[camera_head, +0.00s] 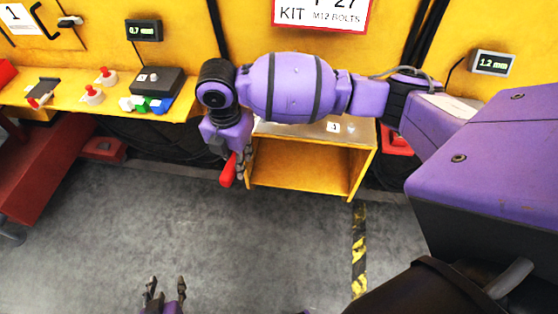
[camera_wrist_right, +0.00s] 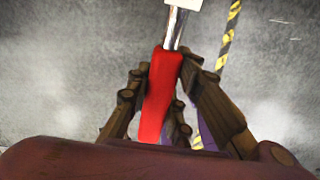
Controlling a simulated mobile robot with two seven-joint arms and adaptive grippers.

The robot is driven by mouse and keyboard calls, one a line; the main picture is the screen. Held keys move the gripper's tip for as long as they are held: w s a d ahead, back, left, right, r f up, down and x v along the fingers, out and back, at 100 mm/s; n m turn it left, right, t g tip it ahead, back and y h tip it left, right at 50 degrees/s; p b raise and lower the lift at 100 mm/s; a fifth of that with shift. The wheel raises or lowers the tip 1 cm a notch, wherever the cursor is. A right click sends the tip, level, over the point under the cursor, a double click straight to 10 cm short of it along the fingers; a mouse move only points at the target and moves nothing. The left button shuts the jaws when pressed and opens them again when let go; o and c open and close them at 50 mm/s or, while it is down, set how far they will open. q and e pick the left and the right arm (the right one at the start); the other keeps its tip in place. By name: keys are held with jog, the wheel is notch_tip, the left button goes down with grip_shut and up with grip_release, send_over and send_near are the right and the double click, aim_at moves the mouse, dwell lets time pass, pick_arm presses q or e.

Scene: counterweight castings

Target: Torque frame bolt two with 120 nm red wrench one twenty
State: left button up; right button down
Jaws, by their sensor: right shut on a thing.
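The red wrench (camera_head: 228,172) hangs below my right gripper (camera_head: 238,165) in the head view, in front of the yellow open-fronted box. In the right wrist view the right gripper (camera_wrist_right: 165,105) is shut on its red handle (camera_wrist_right: 158,95). A bright metal shaft (camera_wrist_right: 176,28) runs up from the handle to a whitish part at the top edge. The wrench's far end is out of view. My left gripper (camera_head: 166,288) is at the bottom of the head view, its fingers apart and empty, above the grey floor. I cannot make out frame bolt two in either view.
A yellow shelf (camera_head: 60,108) at left carries red-topped knobs, a dark box (camera_head: 157,82) and coloured blocks. The yellow box (camera_head: 305,165) stands under my right arm. Small displays (camera_head: 143,31) hang on the yellow wall. The floor (camera_head: 150,220) in front is mostly clear.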

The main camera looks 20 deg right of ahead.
pick_arm(q)
jog(key=shift+w+r, duration=0.25)
jog(key=shift+w, duration=0.2)
pick_arm(e)
jog(key=shift+w+a+r, duration=0.15)
jog(key=shift+w+r, duration=0.05)
jog(key=shift+w, duration=0.05)
jog(key=shift+w+a+m, duration=0.35)
jog(key=shift+a+m, duration=0.05)
pick_arm(q)
jog(key=shift+s+f, duration=0.1)
jog(key=shift+s, duration=0.25)
pick_arm(e)
jog(key=shift+w+a, duration=0.15)
jog(key=shift+w, duration=0.05)
pick_arm(q)
jog(key=shift+w, duration=0.1)
pick_arm(e)
jog(key=shift+w+a+m, duration=0.1)
jog(key=shift+w+m, duration=0.05)
jog(key=shift+m, duration=0.15)
pick_arm(q)
jog(key=shift+w+d+r, duration=0.2)
jog(key=shift+w, duration=0.15)
pick_arm(e)
jog(key=shift+w+a+m, duration=0.5)
jog(key=shift+w+a, duration=0.05)
jog(key=shift+w, duration=0.05)
pick_arm(q)
jog(key=shift+s, duration=0.1)
